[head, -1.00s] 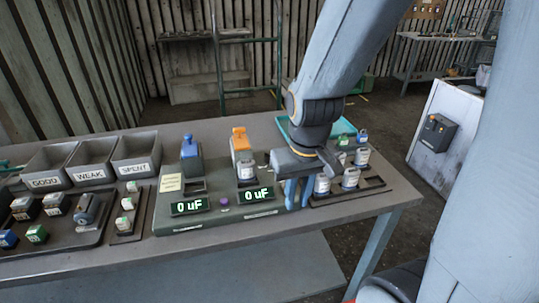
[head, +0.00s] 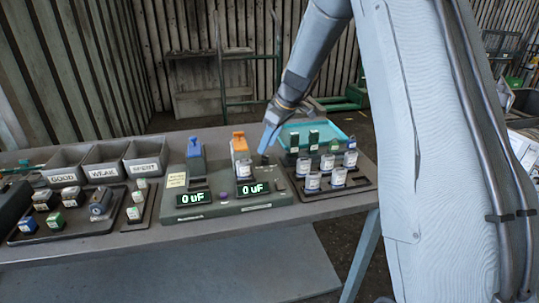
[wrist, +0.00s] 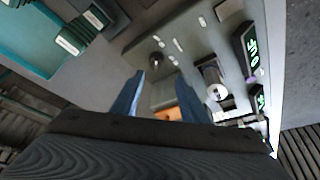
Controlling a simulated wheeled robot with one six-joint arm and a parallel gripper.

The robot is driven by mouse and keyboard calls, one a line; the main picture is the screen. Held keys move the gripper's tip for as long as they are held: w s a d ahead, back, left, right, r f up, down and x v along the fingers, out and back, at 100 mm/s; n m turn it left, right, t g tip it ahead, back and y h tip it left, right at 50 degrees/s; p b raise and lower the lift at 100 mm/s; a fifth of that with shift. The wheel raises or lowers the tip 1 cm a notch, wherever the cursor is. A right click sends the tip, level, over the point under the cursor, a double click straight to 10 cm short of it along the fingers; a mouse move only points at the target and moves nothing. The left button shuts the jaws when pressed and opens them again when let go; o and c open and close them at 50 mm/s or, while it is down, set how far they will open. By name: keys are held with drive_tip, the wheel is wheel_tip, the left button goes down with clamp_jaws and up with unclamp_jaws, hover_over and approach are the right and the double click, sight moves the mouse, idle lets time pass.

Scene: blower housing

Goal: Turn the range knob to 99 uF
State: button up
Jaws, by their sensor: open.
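The green tester panel (head: 225,208) stands on the bench, with two displays (head: 252,190) that both read 0 uF. In the wrist view a small dark round knob (wrist: 157,57) sits on the panel with pale marks beside it. It appears to be the range knob; its setting is too small to read. My gripper (head: 265,149) is above the panel's back right, pointing down. In the wrist view my gripper (wrist: 160,80) has its blue fingers spread and empty, with the knob apart from and beyond the tips.
An orange-levered clamp (head: 239,143) with a capacitor (head: 245,169) stands just left of my gripper. A blue-levered clamp (head: 194,149) is further left. A tray of several capacitors (head: 355,184) and a teal bin (head: 349,144) lie right. Labelled bins (head: 104,171) stand at left.

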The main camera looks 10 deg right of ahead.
sight(265, 159)
drive_tip(key=f, duration=0.2)
drive_tip(key=w+f+p, duration=0.1)
drive_tip(key=f, duration=0.1)
drive_tip(key=shift+w+d+f, duration=0.1)
drive_tip(key=shift+d+f, duration=0.05)
drive_tip(key=shift+f, duration=0.05)
drive_tip(key=shift+w+a+f+p, duration=0.2)
drive_tip(key=shift+f+p, duration=0.15)
drive_tip(key=shift+f, duration=0.2)
